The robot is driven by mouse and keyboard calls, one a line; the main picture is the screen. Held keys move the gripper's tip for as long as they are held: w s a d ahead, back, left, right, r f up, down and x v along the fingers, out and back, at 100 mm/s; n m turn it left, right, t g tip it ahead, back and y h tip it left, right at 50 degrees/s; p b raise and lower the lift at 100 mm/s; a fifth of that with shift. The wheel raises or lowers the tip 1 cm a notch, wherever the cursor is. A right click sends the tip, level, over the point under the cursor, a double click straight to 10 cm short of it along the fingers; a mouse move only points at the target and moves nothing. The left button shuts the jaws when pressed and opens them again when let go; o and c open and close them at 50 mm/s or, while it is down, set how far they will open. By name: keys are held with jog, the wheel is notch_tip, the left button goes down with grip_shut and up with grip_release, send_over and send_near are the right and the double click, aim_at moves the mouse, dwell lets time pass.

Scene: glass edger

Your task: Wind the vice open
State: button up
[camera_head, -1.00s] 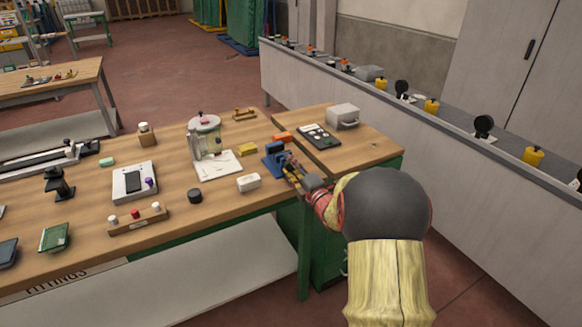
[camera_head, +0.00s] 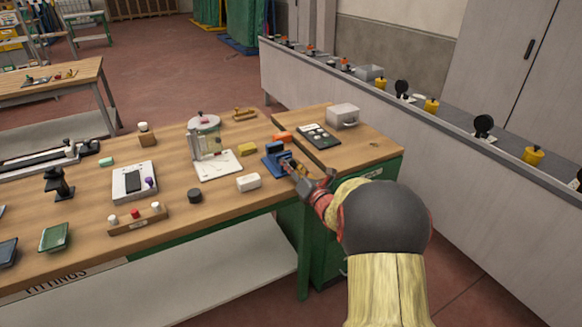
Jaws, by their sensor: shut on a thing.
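The blue vice (camera_head: 275,156) stands near the front right part of the wooden bench, close to the bench's corner. My gripper (camera_head: 291,167) is at the front right side of the vice, shut on what looks like the vice's handle. The handle itself is mostly hidden by my fingers and is too small to make out. I cannot tell how wide the vice's jaws stand. My arm reaches in from the lower right.
A dark panel (camera_head: 318,135) and a grey box (camera_head: 343,115) lie to the right.

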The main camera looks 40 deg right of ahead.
jog(key=shift+f+n, duration=0.15)
jog(key=shift+n, duration=0.45)
jog(key=o, duration=1.2)
jog(key=shift+c, duration=0.2)
jog(key=v, duration=0.7)
jog(key=shift+s, duration=0.25)
